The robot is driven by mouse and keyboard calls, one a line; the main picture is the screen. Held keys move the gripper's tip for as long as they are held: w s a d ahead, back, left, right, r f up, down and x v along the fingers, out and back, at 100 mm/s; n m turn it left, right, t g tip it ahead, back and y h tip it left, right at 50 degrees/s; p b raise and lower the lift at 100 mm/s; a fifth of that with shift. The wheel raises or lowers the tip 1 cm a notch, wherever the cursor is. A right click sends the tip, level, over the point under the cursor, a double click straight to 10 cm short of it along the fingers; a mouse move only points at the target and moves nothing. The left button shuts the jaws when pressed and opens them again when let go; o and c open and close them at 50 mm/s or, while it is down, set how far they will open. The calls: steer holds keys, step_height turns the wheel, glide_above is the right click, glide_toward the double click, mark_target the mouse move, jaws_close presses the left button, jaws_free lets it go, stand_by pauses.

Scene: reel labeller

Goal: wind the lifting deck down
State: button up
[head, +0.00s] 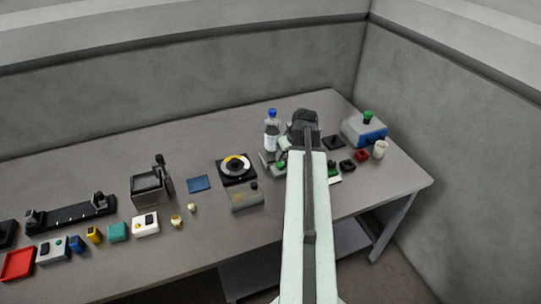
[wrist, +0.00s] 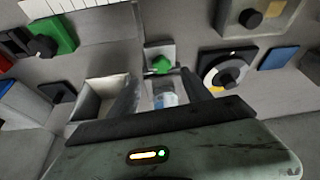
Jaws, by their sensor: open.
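A small grey device with a green knob (head: 281,165) stands near the middle of the table, partly hidden by my arm; I take it for the lifting deck. A clear bottle with a blue cap (head: 271,130) stands upright right behind it; whether it rests on the deck is unclear. In the wrist view the green knob (wrist: 160,64) shows between and just beyond my fingertips. My gripper (wrist: 159,74) is open, one finger on each side, with no clear contact. The bottle (wrist: 164,98) shows lower between the fingers. In the head view my gripper (head: 303,118) hides its own fingertips.
A black unit with a round dial (head: 236,166) and a grey box (head: 243,197) stand left of the knob. An open pale box (wrist: 98,98) is close beside my finger. Right are a blue box with green knob (head: 366,130) and a white cup (head: 380,149).

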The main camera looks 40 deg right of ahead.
mark_target(281, 164)
steer(key=b+x, duration=0.3)
steer(key=x, duration=0.1)
steer(key=b+x, duration=0.4)
steer(key=shift+w, duration=0.25)
steer(key=shift+r, duration=0.1)
jaws_close()
